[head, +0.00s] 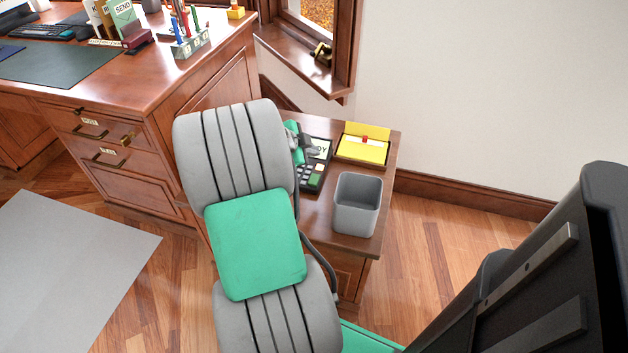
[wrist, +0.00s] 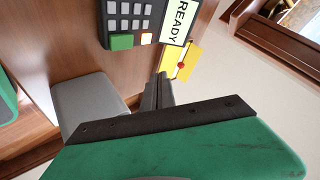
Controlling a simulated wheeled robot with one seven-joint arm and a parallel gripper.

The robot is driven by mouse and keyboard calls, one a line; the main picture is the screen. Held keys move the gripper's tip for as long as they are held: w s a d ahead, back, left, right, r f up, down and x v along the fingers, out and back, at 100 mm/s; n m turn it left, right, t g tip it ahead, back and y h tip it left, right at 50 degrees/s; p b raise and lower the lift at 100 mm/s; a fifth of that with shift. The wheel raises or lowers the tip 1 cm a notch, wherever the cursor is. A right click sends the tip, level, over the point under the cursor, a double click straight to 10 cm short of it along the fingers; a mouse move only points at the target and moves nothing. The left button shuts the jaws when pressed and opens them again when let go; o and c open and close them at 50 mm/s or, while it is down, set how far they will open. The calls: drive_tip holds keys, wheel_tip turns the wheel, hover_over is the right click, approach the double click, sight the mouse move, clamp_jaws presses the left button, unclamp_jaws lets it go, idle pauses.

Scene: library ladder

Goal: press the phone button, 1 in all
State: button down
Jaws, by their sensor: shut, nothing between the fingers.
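The phone (head: 317,176) is a dark desk phone on the small side table, partly hidden behind my arm in the head view. In the wrist view the phone (wrist: 133,22) shows at the top, with a grey keypad, a green button (wrist: 122,41), a small pale lit button (wrist: 147,38) with an orange edge, and a display reading READY (wrist: 181,20). My gripper (wrist: 162,78) is shut and empty, its fingertips below the phone in the wrist view. In the head view my gripper (head: 302,148) is beside the phone's upper left; I cannot tell whether it touches.
A yellow tray (head: 377,152) with a small red item stands right of the phone. A grey bin (head: 357,205) stands at the table's front. The wooden side table (head: 392,150) meets a wall and window ledge. A large desk (head: 140,85) with stationery is at left.

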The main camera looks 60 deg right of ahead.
sight(312, 181)
wheel_tip(312, 181, down, 8)
drive_tip(key=b, duration=0.4)
drive_tip(key=shift+r, duration=0.15)
drive_tip(key=shift+f+b, duration=0.2)
drive_tip(key=shift+b, duration=0.1)
idle(1.4)
drive_tip(key=shift+f+b, duration=0.45)
drive_tip(key=shift+b, duration=0.1)
drive_tip(key=shift+f+b, duration=0.45)
idle(0.4)
drive_tip(key=shift+r, duration=0.1)
drive_tip(key=shift+r+p, duration=0.4)
drive_tip(key=shift+r, duration=0.4)
